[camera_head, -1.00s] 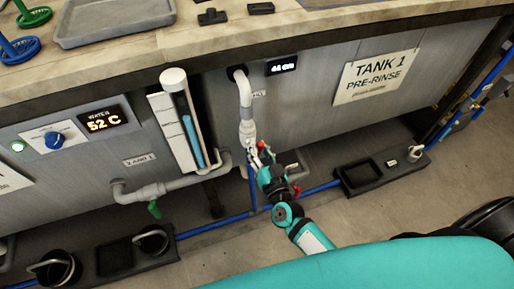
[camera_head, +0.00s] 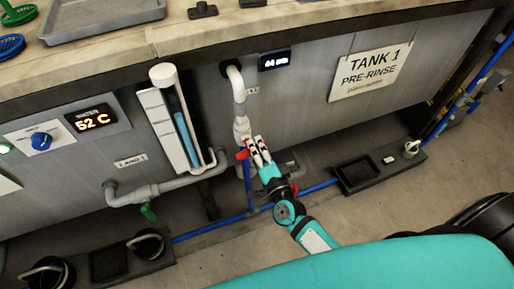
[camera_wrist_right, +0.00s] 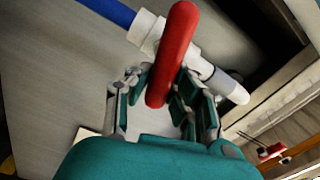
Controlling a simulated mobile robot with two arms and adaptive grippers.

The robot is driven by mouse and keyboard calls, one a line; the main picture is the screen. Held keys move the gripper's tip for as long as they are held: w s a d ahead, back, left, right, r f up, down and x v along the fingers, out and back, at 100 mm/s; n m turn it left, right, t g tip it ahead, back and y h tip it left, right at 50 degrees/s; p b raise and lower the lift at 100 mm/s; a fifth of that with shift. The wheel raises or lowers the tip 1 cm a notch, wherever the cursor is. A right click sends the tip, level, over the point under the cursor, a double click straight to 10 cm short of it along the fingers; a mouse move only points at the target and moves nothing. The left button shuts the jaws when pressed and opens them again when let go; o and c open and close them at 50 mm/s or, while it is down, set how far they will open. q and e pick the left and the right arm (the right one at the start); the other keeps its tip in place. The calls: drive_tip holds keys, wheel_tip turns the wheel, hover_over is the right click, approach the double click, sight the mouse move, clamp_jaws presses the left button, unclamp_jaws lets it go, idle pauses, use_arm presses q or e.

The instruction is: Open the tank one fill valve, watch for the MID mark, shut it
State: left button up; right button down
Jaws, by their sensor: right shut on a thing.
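The fill valve's red lever handle (camera_head: 242,155) sits on the white pipe (camera_head: 238,95) that drops down the front of tank one. My right gripper (camera_head: 258,148) is at this valve. In the right wrist view the red handle (camera_wrist_right: 172,60) runs between the fingers of my right gripper (camera_wrist_right: 160,95), which are closed on it. The white valve body (camera_wrist_right: 148,32) is behind the handle. A level gauge (camera_head: 180,118) to the left holds a blue column in its tube; its marks are too small to read. My left gripper is not in view.
The tank one sign (camera_head: 370,72) hangs to the right. A display (camera_head: 91,119) reads 52 C. A green-handled drain valve (camera_head: 148,211) is lower left. Black trays (camera_head: 357,172) and blue piping lie along the floor.

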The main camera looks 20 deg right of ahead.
drive_tip(key=shift+f+m+b, duration=0.2)
drive_tip(key=shift+m+b, duration=0.1)
drive_tip(key=shift+m, duration=0.45)
drive_tip(key=shift+f+m+b, duration=0.2)
drive_tip(key=shift+m+b, duration=0.05)
drive_tip(key=shift+m, duration=0.5)
drive_tip(key=c, duration=1.2)
unclamp_jaws()
drive_tip(key=shift+o, duration=0.2)
drive_tip(key=shift+s, duration=0.15)
drive_tip(key=s, duration=1.2)
drive_tip(key=shift+d, duration=0.25)
drive_tip(key=shift+w, duration=0.1)
